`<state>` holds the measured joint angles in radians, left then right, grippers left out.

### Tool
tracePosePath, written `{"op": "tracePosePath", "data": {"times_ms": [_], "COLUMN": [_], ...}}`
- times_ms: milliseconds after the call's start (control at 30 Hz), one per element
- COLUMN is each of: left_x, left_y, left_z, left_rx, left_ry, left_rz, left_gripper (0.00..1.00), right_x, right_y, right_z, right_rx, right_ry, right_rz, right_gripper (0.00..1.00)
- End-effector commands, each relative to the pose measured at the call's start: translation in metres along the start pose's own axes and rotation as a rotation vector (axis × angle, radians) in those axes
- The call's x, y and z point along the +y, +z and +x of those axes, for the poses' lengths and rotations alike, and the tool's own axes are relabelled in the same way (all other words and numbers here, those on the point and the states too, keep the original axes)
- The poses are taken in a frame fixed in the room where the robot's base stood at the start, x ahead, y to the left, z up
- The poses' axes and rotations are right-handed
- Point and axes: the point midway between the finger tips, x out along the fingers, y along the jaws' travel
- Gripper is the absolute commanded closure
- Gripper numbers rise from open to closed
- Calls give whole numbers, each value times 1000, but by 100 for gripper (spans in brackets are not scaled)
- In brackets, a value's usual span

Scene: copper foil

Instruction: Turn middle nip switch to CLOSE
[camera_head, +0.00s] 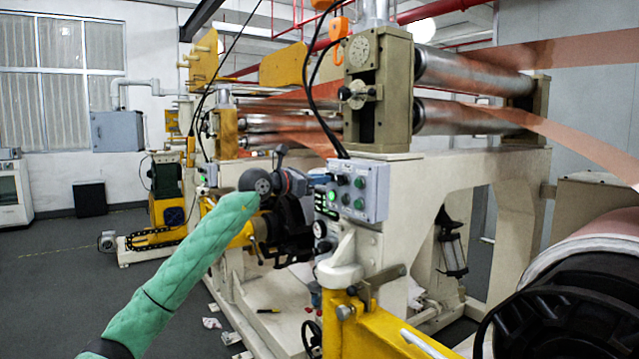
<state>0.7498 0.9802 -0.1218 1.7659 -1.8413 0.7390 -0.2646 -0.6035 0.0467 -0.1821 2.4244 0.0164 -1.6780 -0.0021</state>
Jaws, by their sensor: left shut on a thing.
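A grey control box (362,188) is fixed to the front of the cream machine frame. Its face carries several knobs and buttons, some of them lit green. My left arm in its green sleeve reaches in from the left. My left gripper (318,182) is at the left edge of the box's face, small and dark in the picture. It is shut on a switch there, which its fingers hide. The switch's position and any labels are too small to read. My right gripper is out of view.
Steel rollers (465,68) with copper foil (590,140) running over them stand above and behind the box. A yellow beam (385,330) and a large foil roll (600,240) fill the lower right. Open grey floor (60,270) lies to the left.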

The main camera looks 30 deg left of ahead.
Motion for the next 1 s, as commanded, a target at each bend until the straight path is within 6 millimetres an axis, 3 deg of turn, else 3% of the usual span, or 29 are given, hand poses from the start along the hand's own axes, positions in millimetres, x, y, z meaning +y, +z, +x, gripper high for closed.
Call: {"op": "tracePosePath", "data": {"times_ms": [133, 600, 1000], "left_x": [0, 1, 1], "left_y": [0, 1, 2], "left_z": [0, 0, -1], "left_rx": [-3, -3, -4], "left_ry": [1, 1, 1], "left_rz": [-139, -536, -696], "left_gripper": [100, 100, 100], "right_x": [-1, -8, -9], "right_y": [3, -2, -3], "right_z": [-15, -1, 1], "right_rx": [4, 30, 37], "right_ry": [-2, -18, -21], "right_rz": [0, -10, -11], "right_gripper": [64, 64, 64]}}
